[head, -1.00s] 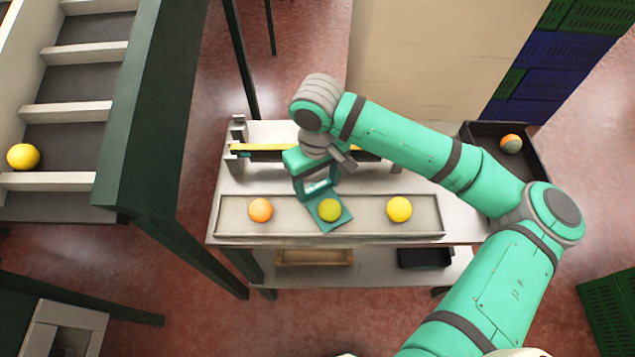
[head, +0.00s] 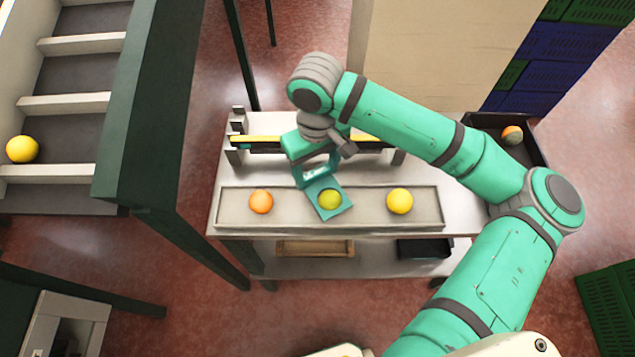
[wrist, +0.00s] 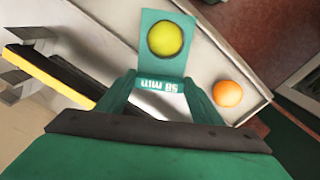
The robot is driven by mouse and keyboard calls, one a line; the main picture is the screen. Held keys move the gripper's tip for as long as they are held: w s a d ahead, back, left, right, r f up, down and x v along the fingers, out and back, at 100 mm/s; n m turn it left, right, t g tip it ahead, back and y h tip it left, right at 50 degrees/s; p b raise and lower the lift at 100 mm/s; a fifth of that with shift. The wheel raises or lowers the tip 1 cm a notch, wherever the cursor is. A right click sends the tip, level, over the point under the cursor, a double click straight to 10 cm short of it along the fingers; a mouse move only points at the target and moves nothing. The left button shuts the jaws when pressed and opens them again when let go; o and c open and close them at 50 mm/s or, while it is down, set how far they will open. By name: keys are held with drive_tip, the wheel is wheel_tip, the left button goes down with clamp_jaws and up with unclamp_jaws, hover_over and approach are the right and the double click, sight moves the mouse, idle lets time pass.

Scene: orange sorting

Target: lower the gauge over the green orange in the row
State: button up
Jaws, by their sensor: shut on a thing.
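The green orange (head: 329,199) is the yellow-green middle one of three fruits in the row on the tray (head: 290,220). The gauge (head: 324,212) is a flat teal plate with a round hole. My gripper (head: 318,172) is shut on the gauge's handle end. In the wrist view the gauge (wrist: 180,68) extends from between the fingers (wrist: 160,98), with lettering near the grip. The green orange (wrist: 165,39) shows inside the hole, ringed by the plate. I cannot tell how high the plate is above the tray.
An orange fruit (head: 261,202) lies left of the gauge and a yellow one (head: 400,201) right of it. A yellow-topped bar (head: 255,140) on supports stands behind. A dark bin (head: 535,150) with a mottled fruit (head: 512,135) is at back right.

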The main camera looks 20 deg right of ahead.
drive_tip(key=shift+s+d+r, duration=0.15)
drive_tip(key=shift+r, duration=0.6)
drive_tip(key=shift+w+r, duration=0.2)
drive_tip(key=shift+r, duration=2.1)
drive_tip(key=shift+s, duration=0.15)
